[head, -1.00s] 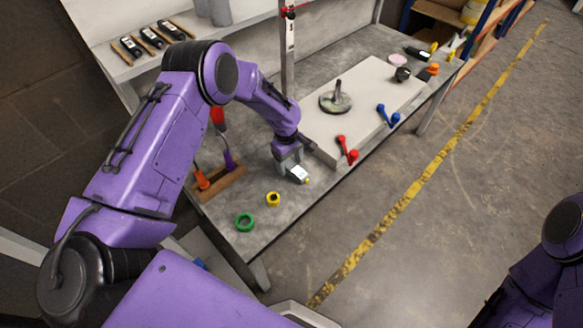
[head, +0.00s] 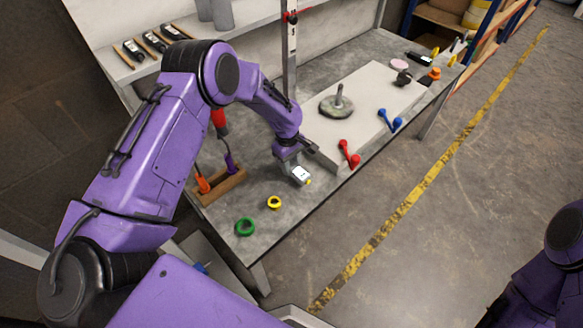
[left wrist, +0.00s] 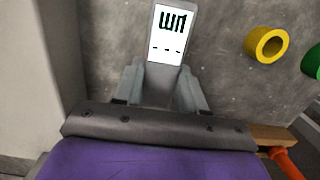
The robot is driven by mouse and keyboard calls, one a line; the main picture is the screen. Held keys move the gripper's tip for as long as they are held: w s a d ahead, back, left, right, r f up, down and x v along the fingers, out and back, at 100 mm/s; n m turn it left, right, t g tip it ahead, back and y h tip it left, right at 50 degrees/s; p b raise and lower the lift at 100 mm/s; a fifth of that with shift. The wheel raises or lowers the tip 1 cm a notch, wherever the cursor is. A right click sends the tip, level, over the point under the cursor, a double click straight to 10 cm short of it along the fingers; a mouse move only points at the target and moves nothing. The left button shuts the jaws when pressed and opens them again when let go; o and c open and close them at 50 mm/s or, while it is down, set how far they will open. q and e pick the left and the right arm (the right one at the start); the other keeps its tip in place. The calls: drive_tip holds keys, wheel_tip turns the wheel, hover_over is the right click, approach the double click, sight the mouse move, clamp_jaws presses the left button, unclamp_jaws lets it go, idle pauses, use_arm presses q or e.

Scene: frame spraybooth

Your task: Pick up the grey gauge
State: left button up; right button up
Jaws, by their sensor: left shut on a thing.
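The grey gauge (head: 301,175) has a white display and a small yellow part at its end. It is near the front edge of the workbench in the head view. My left gripper (head: 293,164) reaches down from above and is shut on it. In the left wrist view the gauge (left wrist: 168,36) points away between the fingers of my left gripper (left wrist: 160,84), its display showing "mm" upside down. The fingers hide part of its body. I cannot tell whether it touches the bench. My right gripper is out of view.
A yellow ring (head: 274,202) and a green ring (head: 245,226) lie nearby on the bench (head: 262,172). A wooden holder (head: 221,187) with screwdrivers stands left. A pale slab (head: 375,92) with red (head: 349,154) and blue handles (head: 389,119) lies right.

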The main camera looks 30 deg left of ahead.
use_arm(q)
drive_tip(key=s+d+r+p, duration=0.1)
drive_tip(key=s+d+r, duration=0.4)
drive_tip(key=s+r, duration=0.6)
drive_tip(key=shift+s, duration=1.1)
drive_tip(key=shift+r, duration=0.1)
